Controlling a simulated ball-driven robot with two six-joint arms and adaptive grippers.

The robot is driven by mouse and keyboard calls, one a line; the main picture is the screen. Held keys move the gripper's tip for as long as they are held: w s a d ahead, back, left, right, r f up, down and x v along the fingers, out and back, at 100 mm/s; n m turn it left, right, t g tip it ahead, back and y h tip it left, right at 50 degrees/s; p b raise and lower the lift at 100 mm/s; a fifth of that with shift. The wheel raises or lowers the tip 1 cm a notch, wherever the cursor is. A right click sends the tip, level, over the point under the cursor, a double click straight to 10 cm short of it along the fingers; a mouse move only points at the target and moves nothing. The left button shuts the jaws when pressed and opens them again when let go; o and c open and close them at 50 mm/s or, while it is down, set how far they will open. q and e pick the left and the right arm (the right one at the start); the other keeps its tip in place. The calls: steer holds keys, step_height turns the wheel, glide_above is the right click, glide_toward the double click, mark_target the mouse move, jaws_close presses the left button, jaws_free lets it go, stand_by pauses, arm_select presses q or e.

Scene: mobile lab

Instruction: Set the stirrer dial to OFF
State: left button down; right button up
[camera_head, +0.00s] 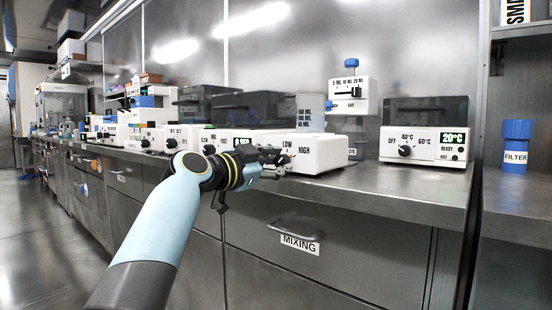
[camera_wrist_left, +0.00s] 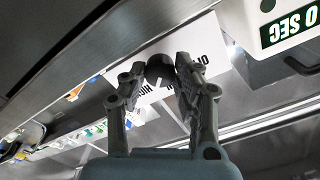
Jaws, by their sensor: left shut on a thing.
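The stirrer (camera_head: 325,155) is a white box on the bench, with LOW and HIGH printed on its front. My left gripper (camera_head: 277,160) is at that front and covers the dial in the head view. In the left wrist view, the black round dial (camera_wrist_left: 160,69) sits between the fingertips of my left gripper (camera_wrist_left: 163,74), which is shut on it. Parts of the OFF and HIGH lettering show upside down beside the fingers on the white front (camera_wrist_left: 150,92). The dial's pointer is hidden, so its setting cannot be told. My right gripper is not in view.
A white heater box (camera_head: 437,145) with its own black dial and a 20°C display stands to the right. A blue FILTER bottle (camera_head: 515,146) is farther right. Several similar devices line the bench to the left. A drawer labelled MIXING (camera_head: 300,242) is below.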

arm_select(q)
steer(key=shift+n+p, duration=0.85)
steer(key=shift+n, duration=1.05)
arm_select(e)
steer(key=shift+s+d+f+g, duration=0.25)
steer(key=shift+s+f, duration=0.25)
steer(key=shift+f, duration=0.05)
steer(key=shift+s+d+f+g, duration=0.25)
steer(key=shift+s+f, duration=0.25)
arm_select(q)
steer(key=c, duration=1.2)
jaws_free()
steer(key=shift+c, duration=0.2)
steer(key=v, duration=1.2)
